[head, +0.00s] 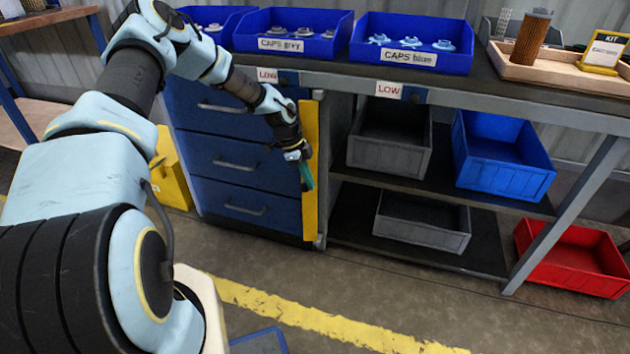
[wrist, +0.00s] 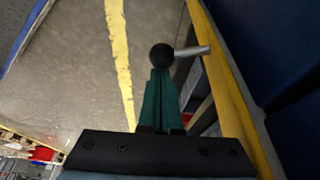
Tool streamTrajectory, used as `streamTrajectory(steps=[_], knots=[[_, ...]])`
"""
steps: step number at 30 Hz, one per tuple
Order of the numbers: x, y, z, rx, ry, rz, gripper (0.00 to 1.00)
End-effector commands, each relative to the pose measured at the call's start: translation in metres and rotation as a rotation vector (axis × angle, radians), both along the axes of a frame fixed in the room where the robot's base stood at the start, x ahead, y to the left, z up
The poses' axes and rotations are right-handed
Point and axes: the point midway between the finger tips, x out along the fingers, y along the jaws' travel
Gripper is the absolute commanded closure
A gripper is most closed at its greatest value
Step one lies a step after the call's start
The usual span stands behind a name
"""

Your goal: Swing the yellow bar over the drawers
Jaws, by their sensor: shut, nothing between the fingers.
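The yellow bar (head: 310,205) stands upright along the right edge of the blue drawers (head: 235,160), beside their fronts. In the wrist view the yellow bar (wrist: 232,92) runs down the right side. A grey rod with a black ball knob (wrist: 162,56) sticks out from the bar's side. My gripper (head: 308,186) is in front of the bar, its teal fingers pointing down. In the wrist view my gripper (wrist: 160,72) is shut and empty, its tips right at the knob. I cannot tell whether they touch it. The knob is hidden in the head view.
Blue cap bins (head: 410,58) and a wooden tray (head: 545,75) stand on the bench. Grey bins (head: 388,160) and a blue bin (head: 505,175) sit on shelves to the right. A red bin (head: 570,280) is on the floor. The floor before the drawers is mostly clear.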

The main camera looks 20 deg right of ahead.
Motion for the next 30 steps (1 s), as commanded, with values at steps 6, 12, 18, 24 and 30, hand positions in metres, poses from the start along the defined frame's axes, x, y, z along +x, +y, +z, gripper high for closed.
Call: streamTrajectory(steps=[6, 12, 18, 24, 30], knots=[[0.008, 0.007, -0.001, 0.000, -0.001, -0.144, 1.00], [0.012, 0.011, -0.001, 0.001, -0.001, -0.140, 1.00], [0.014, 0.013, 0.000, 0.001, -0.002, -0.139, 1.00], [0.014, 0.013, 0.000, 0.001, -0.002, -0.138, 1.00], [0.014, 0.013, 0.000, 0.001, -0.002, -0.137, 1.00]])
